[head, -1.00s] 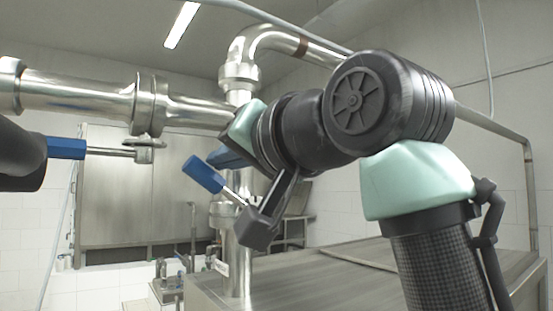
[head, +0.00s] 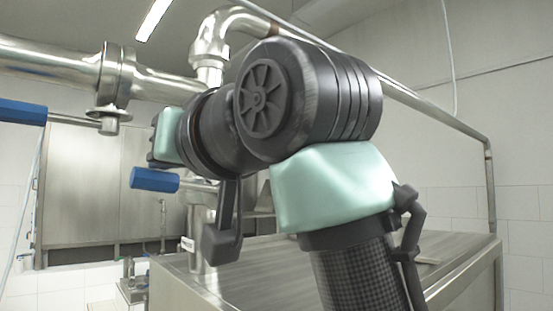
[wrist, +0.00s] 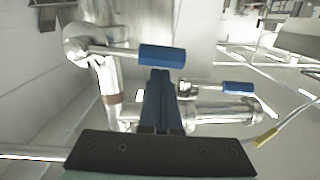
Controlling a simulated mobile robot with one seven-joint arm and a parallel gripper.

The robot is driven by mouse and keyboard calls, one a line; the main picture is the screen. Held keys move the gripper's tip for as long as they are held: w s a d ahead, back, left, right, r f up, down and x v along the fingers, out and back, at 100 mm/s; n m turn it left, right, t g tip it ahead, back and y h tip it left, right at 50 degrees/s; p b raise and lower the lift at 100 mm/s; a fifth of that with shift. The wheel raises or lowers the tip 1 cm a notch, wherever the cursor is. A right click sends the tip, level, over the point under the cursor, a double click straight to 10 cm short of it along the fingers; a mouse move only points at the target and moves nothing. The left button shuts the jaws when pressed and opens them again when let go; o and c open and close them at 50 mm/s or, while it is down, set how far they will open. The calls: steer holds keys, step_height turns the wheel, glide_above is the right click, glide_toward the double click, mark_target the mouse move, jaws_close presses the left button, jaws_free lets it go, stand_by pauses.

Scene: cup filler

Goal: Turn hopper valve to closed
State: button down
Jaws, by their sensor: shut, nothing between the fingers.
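A valve lever with a blue grip (head: 154,179) sticks out leftward from the vertical steel pipe and looks nearly level; my arm partly hides its root. In the wrist view a blue grip (wrist: 162,55) on a steel rod lies just beyond the fingertips. My gripper (wrist: 160,72) is shut and empty, its blue fingers together, close to that grip; whether they touch it I cannot tell. In the head view my arm hides the fingers. A second blue-gripped lever (head: 22,112) is under the horizontal pipe at left. Which one is the hopper valve is not marked.
The horizontal steel pipe (head: 50,58) and the bent pipe (head: 212,42) run close above and behind my arm. A wide metal surface (head: 290,262) lies below it. In the wrist view another blue grip (wrist: 238,88) sits to the right of my fingers.

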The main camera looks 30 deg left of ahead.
steer(key=shift+s+f, duration=0.15)
steer(key=shift+f, duration=0.35)
stand_by(0.3)
